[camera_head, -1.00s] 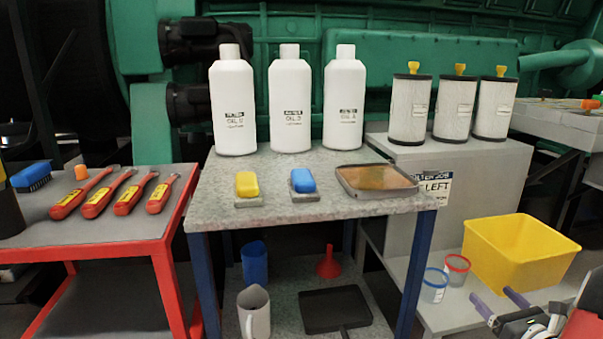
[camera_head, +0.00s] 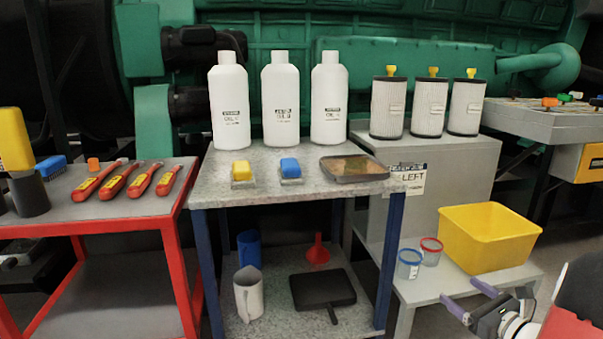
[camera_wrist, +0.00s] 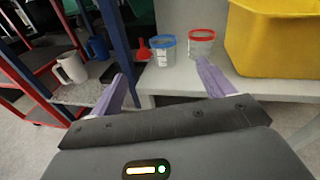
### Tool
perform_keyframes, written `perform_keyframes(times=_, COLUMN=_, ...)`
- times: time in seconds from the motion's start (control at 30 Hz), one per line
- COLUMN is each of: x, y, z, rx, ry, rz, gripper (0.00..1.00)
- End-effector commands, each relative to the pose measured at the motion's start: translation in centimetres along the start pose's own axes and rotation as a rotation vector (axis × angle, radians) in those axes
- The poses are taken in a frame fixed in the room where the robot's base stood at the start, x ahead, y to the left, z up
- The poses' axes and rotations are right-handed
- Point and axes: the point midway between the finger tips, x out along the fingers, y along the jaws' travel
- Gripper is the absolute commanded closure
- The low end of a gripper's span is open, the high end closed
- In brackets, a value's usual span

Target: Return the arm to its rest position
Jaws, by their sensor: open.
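My gripper (camera_head: 471,301) is at the lower right of the head view, in front of the low grey shelf (camera_head: 420,283). Its two purple fingers are spread apart with nothing between them. In the wrist view my gripper (camera_wrist: 165,88) points toward the shelf edge, its fingers open below a blue-rimmed cup (camera_wrist: 163,50) and a red-rimmed cup (camera_wrist: 201,43). The yellow bin (camera_wrist: 275,40) is just to the right. My arm shows only in part at the right edge of the head view.
The grey table (camera_head: 290,190) carries white bottles (camera_head: 230,105), a yellow and a blue block and a tray (camera_head: 353,168). A red cart (camera_head: 100,222) with red-handled tools stands left. White filters (camera_head: 430,107) stand on the grey cabinet (camera_head: 440,165). Floor shows at the lower right.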

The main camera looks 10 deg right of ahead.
Motion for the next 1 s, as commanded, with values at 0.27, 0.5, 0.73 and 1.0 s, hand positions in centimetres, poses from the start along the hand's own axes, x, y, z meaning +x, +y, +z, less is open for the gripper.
perform_keyframes(times=0.27, x=2.5, y=8.9, z=4.0, rx=-0.229, ry=0.076, rz=0.285, gripper=0.19)
perform_keyframes(times=0.5, x=1.0, y=23.0, z=8.0, rx=-0.730, ry=0.179, rz=0.752, gripper=0.19)
perform_keyframes(times=0.73, x=-6.0, y=31.9, z=9.0, rx=-1.438, ry=0.234, rz=1.177, gripper=0.19)
perform_keyframes(times=1.0, x=-12.1, y=32.7, z=10.3, rx=-2.238, ry=0.235, rz=1.392, gripper=0.19)
